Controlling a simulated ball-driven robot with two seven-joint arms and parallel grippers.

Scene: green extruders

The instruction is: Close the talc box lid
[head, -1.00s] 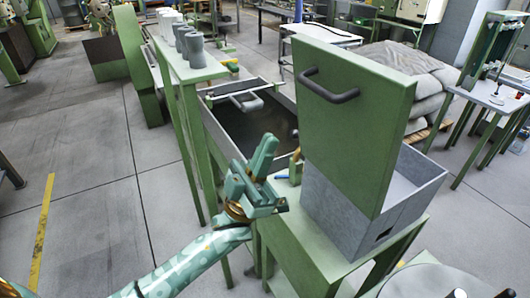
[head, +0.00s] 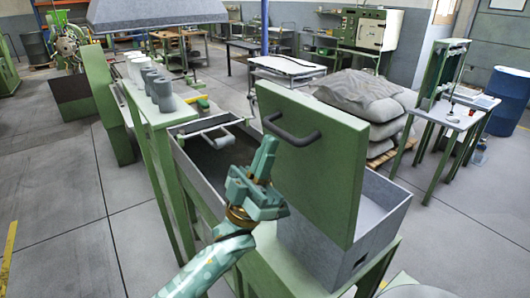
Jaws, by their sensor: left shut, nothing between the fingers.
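The talc box (head: 300,243) is a grey metal box on a green stand at the lower right of the head view. Its green lid (head: 323,166) stands upright, open, with a dark bar handle (head: 290,135) near its top. The lid hides part of the box's inside. My left gripper (head: 262,165), teal, is shut and empty. It points up in front of the lid's left edge in the picture, below the handle; whether it touches the lid cannot be told. My right gripper does not show.
A grey trough (head: 190,175) with a frame across it lies left of the box. Several grey and white cups (head: 161,95) stand on a narrow green table beyond it. Stacked grey sacks (head: 362,97) lie on a pallet behind the lid. Open floor (head: 60,210) is at left.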

